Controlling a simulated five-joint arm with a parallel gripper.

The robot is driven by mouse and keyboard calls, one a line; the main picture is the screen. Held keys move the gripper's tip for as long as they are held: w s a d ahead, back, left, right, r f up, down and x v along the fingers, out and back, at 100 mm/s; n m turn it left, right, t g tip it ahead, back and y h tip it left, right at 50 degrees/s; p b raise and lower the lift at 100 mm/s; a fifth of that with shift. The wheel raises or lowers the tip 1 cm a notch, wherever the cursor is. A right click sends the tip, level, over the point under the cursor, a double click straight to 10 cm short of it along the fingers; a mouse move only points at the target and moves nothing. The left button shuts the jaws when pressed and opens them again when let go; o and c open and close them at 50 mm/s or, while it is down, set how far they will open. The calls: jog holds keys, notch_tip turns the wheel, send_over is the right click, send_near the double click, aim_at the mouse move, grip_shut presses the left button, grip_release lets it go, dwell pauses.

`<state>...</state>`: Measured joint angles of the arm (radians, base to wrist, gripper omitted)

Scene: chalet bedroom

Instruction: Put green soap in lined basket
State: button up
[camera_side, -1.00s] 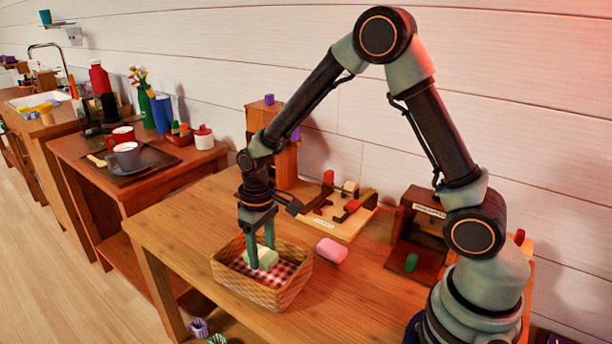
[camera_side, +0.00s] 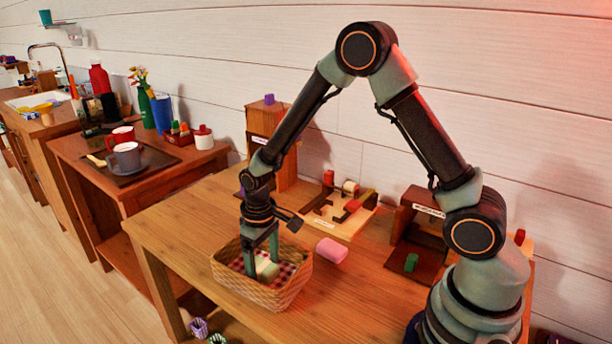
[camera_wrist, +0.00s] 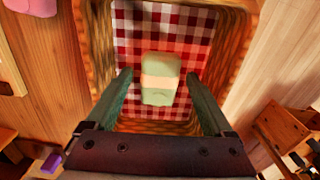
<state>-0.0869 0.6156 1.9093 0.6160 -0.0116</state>
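The lined basket (camera_side: 262,293) is a wicker basket with a red and white checked cloth, standing near the front edge of the wooden table. The pale green soap (camera_wrist: 159,92), with a lighter band around it, lies on the cloth inside the basket. It also shows in the side view (camera_side: 267,270), partly hidden by a finger. My gripper (camera_side: 262,264) reaches down into the basket. In the wrist view my gripper (camera_wrist: 158,75) is open, with one finger on each side of the soap and a gap between each finger and the soap.
A pink soap (camera_side: 331,250) lies on the table right of the basket. Behind it is a wooden tray (camera_side: 335,222) with small blocks. A brown holder (camera_side: 415,265) with a green block stands to the right. The table left of the basket is clear.

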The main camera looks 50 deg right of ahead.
notch_tip(320, 180, up, 12)
notch_tip(320, 180, up, 8)
jog(key=t, duration=0.2)
send_over(264, 266)
jog(key=s+d, duration=0.2)
jog(key=s, duration=0.2)
jog(key=s+d+r+m+t, duration=0.1)
jog(key=s+r+t, duration=0.2)
jog(key=s, duration=0.4)
jog(key=shift+s+d+r+t, duration=0.25)
jog(key=shift+s+t, duration=0.05)
dwell(0.9)
